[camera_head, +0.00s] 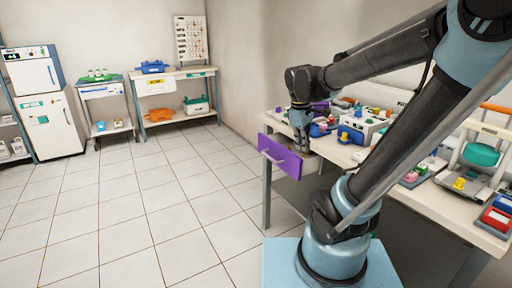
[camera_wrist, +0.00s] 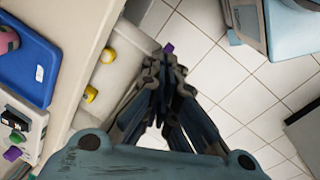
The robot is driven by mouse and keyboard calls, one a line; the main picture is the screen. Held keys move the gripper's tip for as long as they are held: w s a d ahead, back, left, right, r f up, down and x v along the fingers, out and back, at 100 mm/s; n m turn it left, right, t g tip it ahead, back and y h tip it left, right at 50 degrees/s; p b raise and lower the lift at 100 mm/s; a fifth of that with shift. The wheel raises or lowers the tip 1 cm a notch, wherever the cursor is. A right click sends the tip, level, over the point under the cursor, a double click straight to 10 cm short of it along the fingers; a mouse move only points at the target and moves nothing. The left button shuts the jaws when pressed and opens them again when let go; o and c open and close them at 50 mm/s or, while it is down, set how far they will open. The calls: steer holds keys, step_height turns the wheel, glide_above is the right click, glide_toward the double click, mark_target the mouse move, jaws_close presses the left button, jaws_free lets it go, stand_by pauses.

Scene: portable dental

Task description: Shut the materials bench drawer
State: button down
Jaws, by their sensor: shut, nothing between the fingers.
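The drawer's purple front (camera_head: 280,157) with a pale handle stands out from the materials bench (camera_head: 342,152) in the head view, so the drawer is open. My gripper (camera_head: 304,146) points down just behind that front, over the drawer's open part. Whether it touches the drawer I cannot tell. In the wrist view my gripper (camera_wrist: 166,65) has its fingers together with nothing held. A small purple bit (camera_wrist: 168,48), seemingly the drawer front, shows just past the fingertips. The drawer's inside is mostly hidden by my gripper in the head view.
The bench top holds several items, including a blue tray (camera_wrist: 28,62) and a yellow-capped item (camera_head: 344,136). Red and blue boxes (camera_head: 496,217) sit at the near right. Tiled floor (camera_head: 150,220) is clear to the left. A wooden table (camera_head: 176,74) stands far back.

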steer(key=w+a+n+h, duration=0.1)
steer(key=w+a+n, duration=0.4)
steer(key=a, duration=0.3)
steer(key=w+a+f+n, duration=0.1)
steer(key=w+a+n, duration=0.35)
steer(key=a, duration=0.35)
steer(key=w+a+n+h, duration=0.1)
steer(key=w+a+n, duration=0.3)
steer(key=w+a, duration=0.3)
steer(key=w+d+x, duration=0.1)
steer(key=x, duration=1)
steer(key=shift+w+d+r+t, duration=0.25)
steer(key=shift+d+r+t, duration=0.1)
steer(key=shift+r+t, duration=0.1)
